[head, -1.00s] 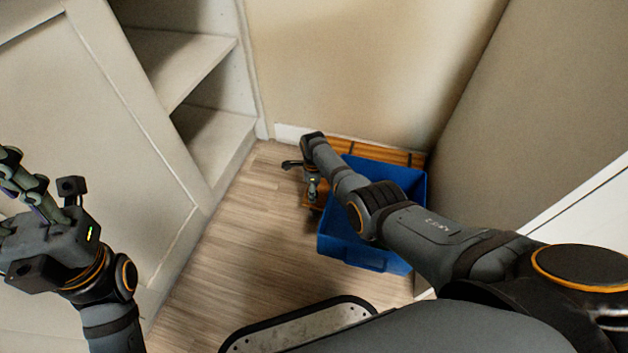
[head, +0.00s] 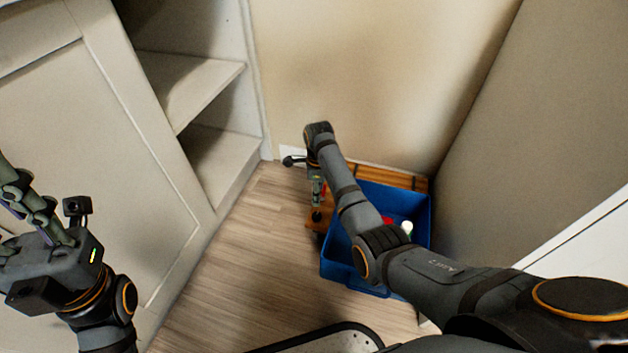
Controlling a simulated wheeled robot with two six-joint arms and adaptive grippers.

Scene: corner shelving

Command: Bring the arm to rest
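My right arm reaches from the lower right across a blue bin. Its gripper (head: 317,212) points down in front of the far wall, at the bin's left side. Its fingers are small and partly hidden, so their opening is unclear. My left gripper (head: 22,190) is at the left edge, in front of the white cabinet door, pointing up and left. Its fingers are partly cut off by the frame, and I cannot tell whether they are open. I see nothing held in either gripper.
The blue bin (head: 340,262) stands on the floor in the corner, with a red item (head: 387,221) and a whitish item (head: 407,228) inside. A wooden crate or stand (head: 395,178) is behind it. Open shelves (head: 190,85) stand at left. Wooden floor (head: 245,245) is clear between them.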

